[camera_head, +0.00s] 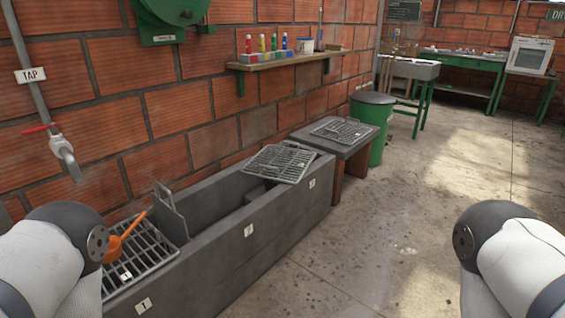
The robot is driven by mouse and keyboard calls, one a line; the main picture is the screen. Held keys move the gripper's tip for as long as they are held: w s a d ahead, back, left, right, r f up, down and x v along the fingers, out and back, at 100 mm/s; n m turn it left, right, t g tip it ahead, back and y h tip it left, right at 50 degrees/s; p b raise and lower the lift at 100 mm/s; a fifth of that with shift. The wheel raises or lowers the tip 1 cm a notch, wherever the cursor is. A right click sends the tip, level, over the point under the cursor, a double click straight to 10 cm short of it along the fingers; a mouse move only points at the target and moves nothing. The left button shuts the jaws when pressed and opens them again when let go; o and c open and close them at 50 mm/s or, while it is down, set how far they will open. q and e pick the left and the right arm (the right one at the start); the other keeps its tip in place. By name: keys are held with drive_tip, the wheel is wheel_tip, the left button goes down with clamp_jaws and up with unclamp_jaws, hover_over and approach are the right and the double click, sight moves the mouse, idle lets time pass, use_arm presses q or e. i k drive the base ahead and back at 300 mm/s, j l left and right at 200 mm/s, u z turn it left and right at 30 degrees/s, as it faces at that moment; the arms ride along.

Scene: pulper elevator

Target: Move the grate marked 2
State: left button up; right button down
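A grey concrete trough (225,258) runs along the brick wall, with small number tags on its front; the near one (143,305) reads 1. A metal grate (143,246) with a small tag lies over its near end. A second grate (283,163) lies askew across the far end. A third grate (342,130) lies on a low grey table (352,146) past the trough. I cannot read a 2 on any grate. Parts of my arms show at the left and right edges; neither gripper is in view.
An orange scoop (118,242) lies on the near grate. An upright plate (170,215) stands in the trough. A tap (63,150) hangs above the near end. A green bin (375,120) stands behind the low table. The floor (420,220) at the right is clear.

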sight(298, 151)
drive_tip(key=i+l+z, duration=0.35)
drive_tip(key=i, duration=0.5)
drive_tip(key=i+z, duration=0.35)
drive_tip(key=i, duration=0.45)
drive_tip(key=i+u, duration=0.15)
drive_tip(key=i, duration=0.3)
drive_tip(key=i+l+u, duration=0.15)
drive_tip(key=i, duration=0.3)
drive_tip(key=i+l+u, duration=0.15)
drive_tip(key=i, duration=0.3)
drive_tip(key=i+l+u, duration=0.15)
drive_tip(key=i, duration=0.25)
drive_tip(key=i+l+u, duration=0.15)
drive_tip(key=i, duration=0.3)
drive_tip(key=i+l+u, duration=0.6)
drive_tip(key=u, duration=0.15)
drive_tip(key=i+l+u, duration=0.35)
drive_tip(key=l, duration=0.2)
drive_tip(key=k+j, duration=0.05)
drive_tip(key=k, duration=0.05)
